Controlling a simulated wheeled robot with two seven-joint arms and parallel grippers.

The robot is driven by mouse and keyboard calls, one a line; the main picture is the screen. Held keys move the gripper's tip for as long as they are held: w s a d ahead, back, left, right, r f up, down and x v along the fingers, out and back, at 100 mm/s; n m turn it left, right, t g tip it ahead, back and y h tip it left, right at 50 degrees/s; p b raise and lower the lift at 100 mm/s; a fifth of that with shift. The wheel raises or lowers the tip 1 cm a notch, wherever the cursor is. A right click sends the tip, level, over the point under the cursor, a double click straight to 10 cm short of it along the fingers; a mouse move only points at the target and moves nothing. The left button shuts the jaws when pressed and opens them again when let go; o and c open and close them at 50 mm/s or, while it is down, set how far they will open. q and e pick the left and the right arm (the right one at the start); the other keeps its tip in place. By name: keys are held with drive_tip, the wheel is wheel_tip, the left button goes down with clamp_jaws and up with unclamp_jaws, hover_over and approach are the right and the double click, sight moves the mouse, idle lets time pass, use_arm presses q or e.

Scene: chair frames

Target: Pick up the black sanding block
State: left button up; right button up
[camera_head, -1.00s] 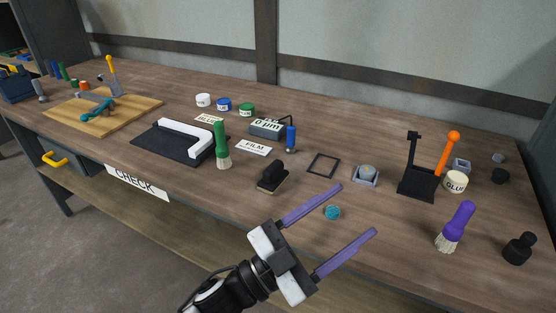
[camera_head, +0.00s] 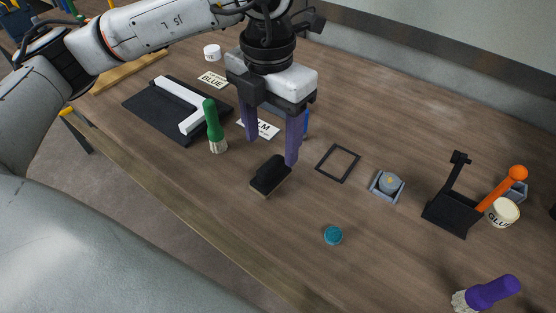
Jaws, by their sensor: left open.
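The black sanding block (camera_head: 268,176) lies on the wooden table near its front edge, with a raised black grip on top and a pale underside. My left gripper (camera_head: 270,153) points down with its two purple fingers apart and empty. Its fingertips appear just behind and above the block, one toward the left and one by the block's right end. I cannot tell the exact height of the fingertips over the table. My right gripper is not in view.
A green-handled brush (camera_head: 213,127) stands close to the left of the block. A thin black square frame (camera_head: 338,163) lies to its right, and a teal round piece (camera_head: 333,235) lies at the front right. A FILM card (camera_head: 262,129) is partly hidden behind my fingers.

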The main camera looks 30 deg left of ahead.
sight(269, 164)
use_arm(q)
wheel_tip(269, 164, down, 4)
drive_tip(key=shift+s+a+f, duration=0.1)
drive_tip(key=shift+f, duration=0.1)
drive_tip(key=shift+w+a+f+p, duration=0.15)
drive_tip(key=shift+f+p, duration=0.2)
drive_tip(key=shift+f, duration=1)
drive_tip(key=shift+w+a+f+p, duration=0.1)
drive_tip(key=shift+f+p, duration=0.2)
drive_tip(key=shift+f, duration=1.05)
drive_tip(key=c, duration=1.3)
